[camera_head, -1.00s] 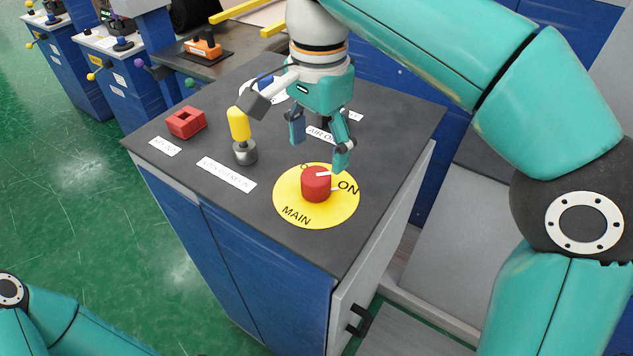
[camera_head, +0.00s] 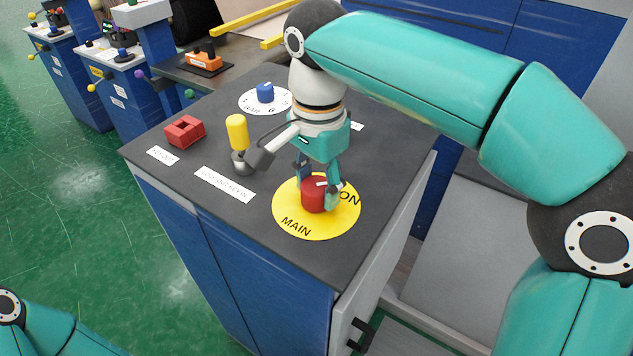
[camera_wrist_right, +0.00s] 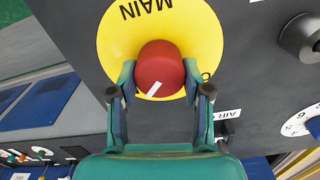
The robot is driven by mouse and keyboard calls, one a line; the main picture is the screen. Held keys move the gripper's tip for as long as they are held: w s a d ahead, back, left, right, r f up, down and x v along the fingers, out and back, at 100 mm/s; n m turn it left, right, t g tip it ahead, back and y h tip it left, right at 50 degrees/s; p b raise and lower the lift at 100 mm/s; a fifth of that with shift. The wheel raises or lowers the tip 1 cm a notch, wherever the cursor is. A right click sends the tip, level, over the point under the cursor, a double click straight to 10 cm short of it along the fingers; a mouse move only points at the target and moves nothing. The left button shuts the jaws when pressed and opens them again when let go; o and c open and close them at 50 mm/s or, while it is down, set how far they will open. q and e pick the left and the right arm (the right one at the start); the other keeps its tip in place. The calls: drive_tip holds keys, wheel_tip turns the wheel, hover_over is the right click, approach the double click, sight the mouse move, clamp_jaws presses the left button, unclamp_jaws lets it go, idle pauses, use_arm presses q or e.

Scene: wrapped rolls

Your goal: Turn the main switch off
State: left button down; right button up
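The main switch is a red round knob (camera_head: 313,197) on a yellow disc (camera_head: 298,229) marked MAIN and ON. Its white pointer line is toward the ON side in the head view. In the right wrist view the red knob (camera_wrist_right: 160,62) stands between my fingers, its white line visible on top. My right gripper (camera_head: 318,186) is down at the knob, with one finger on each side of it. In the wrist view the right gripper (camera_wrist_right: 161,82) is open, with narrow gaps seeming to show beside the knob. My left gripper is out of view.
The lever stands close to my right wrist. An orange device (camera_head: 202,60) lies on a bench behind.

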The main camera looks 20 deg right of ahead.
drive_tip(key=shift+a, duration=0.1)
drive_tip(key=c, duration=0.4)
drive_tip(key=shift+o, duration=0.2)
drive_tip(key=n+p, duration=0.2)
drive_tip(key=n, duration=0.1)
drive_tip(key=shift+r, duration=0.15)
drive_tip(key=n+p, duration=0.2)
drive_tip(key=n, duration=0.2)
drive_tip(key=shift+n, duration=0.4)
drive_tip(key=n+p, duration=0.2)
drive_tip(key=n, duration=0.3)
drive_tip(key=shift+w+a, duration=0.1)
drive_tip(key=n+p, duration=0.2)
drive_tip(key=n, duration=0.3)
drive_tip(key=shift+a, duration=0.1)
